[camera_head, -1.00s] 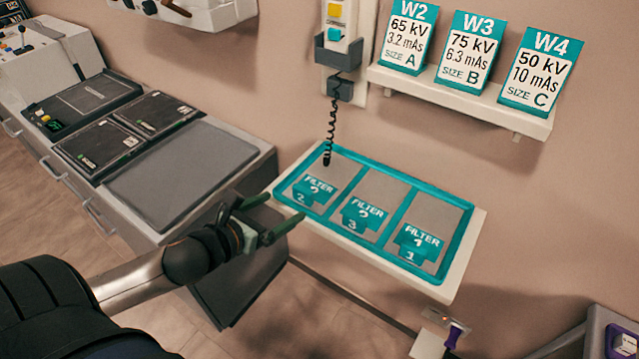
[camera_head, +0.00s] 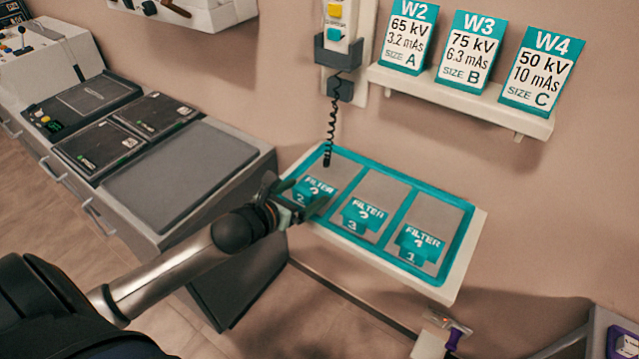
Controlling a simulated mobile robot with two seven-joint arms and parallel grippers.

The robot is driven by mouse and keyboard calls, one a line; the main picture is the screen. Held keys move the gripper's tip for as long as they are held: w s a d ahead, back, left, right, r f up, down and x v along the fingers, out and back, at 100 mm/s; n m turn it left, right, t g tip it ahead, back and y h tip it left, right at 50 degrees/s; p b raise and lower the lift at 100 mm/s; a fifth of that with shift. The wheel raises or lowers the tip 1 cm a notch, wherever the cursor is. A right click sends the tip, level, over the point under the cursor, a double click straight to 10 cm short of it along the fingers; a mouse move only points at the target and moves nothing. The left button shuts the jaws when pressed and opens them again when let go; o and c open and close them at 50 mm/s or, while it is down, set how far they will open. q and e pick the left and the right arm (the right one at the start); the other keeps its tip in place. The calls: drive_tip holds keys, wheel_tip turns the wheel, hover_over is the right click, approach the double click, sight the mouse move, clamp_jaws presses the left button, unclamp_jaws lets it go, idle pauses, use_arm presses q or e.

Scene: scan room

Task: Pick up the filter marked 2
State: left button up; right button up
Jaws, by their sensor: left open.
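The filter marked 2 (camera_head: 343,168) is a grey plate with a teal label and tab, in the left compartment of a teal-rimmed tray (camera_head: 385,257). My left gripper (camera_head: 306,202) is open at the front left of that tray. Its fingers reach over the tray's near-left corner and overlap the tab of filter 2, hiding part of it. I cannot tell whether they touch it. Filter 3 (camera_head: 381,190) lies in the middle compartment and filter 1 (camera_head: 437,218) in the right one. My right gripper is not in view.
A grey counter (camera_head: 180,175) with dark panels stands to the left of the tray. A black coiled cord (camera_head: 332,125) hangs from a wall control over the tray's back-left edge. A shelf (camera_head: 460,98) with cards W2, W3 and W4 is above.

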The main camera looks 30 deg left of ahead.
use_arm(q)
drive_tip(key=shift+w, duration=0.15)
drive_tip(key=c, duration=1.5)
drive_tip(key=shift+c, duration=0.2)
